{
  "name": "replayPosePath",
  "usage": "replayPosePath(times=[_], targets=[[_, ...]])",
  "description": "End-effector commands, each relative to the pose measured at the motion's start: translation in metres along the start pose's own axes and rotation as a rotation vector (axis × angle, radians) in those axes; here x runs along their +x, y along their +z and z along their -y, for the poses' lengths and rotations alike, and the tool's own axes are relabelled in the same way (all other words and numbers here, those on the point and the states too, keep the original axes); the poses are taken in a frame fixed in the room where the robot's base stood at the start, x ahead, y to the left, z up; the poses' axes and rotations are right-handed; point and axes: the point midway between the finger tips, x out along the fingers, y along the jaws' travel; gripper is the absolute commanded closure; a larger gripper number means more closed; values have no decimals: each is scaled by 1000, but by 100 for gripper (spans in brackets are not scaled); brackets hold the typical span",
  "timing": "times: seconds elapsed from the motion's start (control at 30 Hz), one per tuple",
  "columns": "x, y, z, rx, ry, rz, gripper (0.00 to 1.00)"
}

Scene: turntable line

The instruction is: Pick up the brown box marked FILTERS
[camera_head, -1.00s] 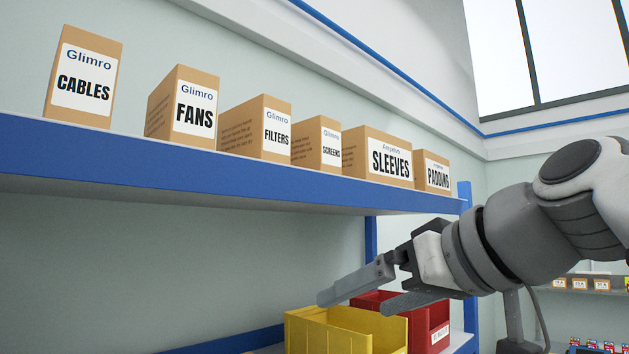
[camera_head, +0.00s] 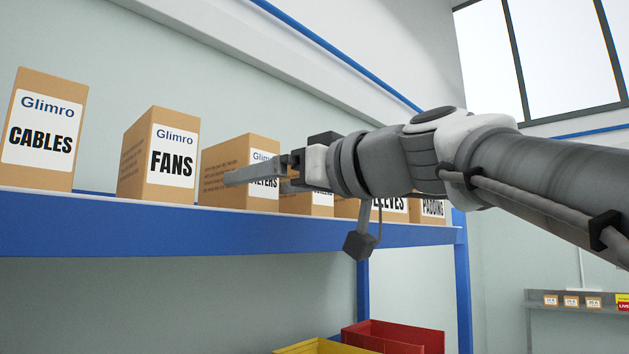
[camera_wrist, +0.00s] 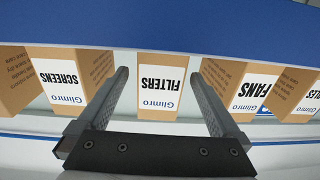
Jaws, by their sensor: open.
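The brown FILTERS box (camera_head: 225,168) stands upright on the blue shelf, third from the left in the head view. My gripper (camera_head: 238,178) covers part of its white label there. In the wrist view, upside down, the FILTERS box (camera_wrist: 160,108) sits between my two open fingers (camera_wrist: 162,78). The jaws are empty. From these views I cannot tell whether a finger touches the box.
The FANS box (camera_head: 160,157) stands left of FILTERS, with CABLES (camera_head: 45,130) further left. SCREENS (camera_wrist: 70,75), SLEEVES and PADDING stand to its right, partly behind my arm. The blue shelf edge (camera_head: 200,235) runs in front. Yellow and red bins (camera_head: 395,336) are below.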

Motion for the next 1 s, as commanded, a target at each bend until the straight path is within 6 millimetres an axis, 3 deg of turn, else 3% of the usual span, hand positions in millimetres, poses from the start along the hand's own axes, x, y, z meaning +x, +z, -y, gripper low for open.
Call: replayPosePath(times=[0.33,0.63,0.97,1.0], targets=[[27,-5,0,1,0,1,0],[64,-9,1,1,0,2,0],[70,-6,1,-1,1,0,0],[70,-6,1,-1,2,0,7]])
